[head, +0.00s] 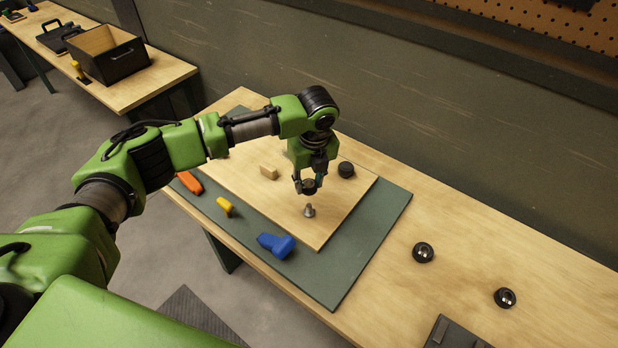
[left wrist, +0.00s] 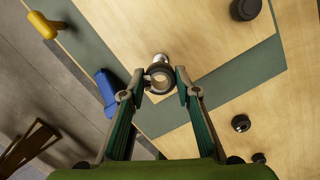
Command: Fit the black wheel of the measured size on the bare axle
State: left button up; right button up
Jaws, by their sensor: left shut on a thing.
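My left gripper (head: 308,186) is shut on a small dark wheel (head: 308,185), held above the wooden board. In the left wrist view the held wheel (left wrist: 159,78) looks like a ring with a light centre between the fingertips. A grey metal axle (head: 309,211) stands on the board just below and in front of the gripper; part of it shows beyond the ring in the left wrist view (left wrist: 160,58). Another black wheel (head: 346,169) is on the board, right of the gripper. Two more black wheels (head: 423,252) (head: 505,298) lie on the table at right. My right gripper is not in view.
The board (head: 335,222) lies on a green mat (head: 350,265). A wooden block (head: 268,172), a yellow piece (head: 225,206), a blue tool (head: 277,245) and an orange tool (head: 190,182) lie nearby. A dark slab (head: 455,333) is at front right. The back wall is close behind the table.

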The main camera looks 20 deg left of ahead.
aim_at(309, 205)
pick_arm(q)
notch_tip(309, 205, down, 4)
jog(key=shift+r+b, duration=0.1)
jog(key=shift+b, duration=0.55)
jog(key=shift+f, duration=0.7)
jog(key=shift+p, duration=0.35)
dwell(0.5)
jog(key=shift+p, duration=0.55)
jog(key=shift+f+b, duration=1.1)
jog(key=shift+f, duration=1.1)
jog(key=o, duration=1.2)
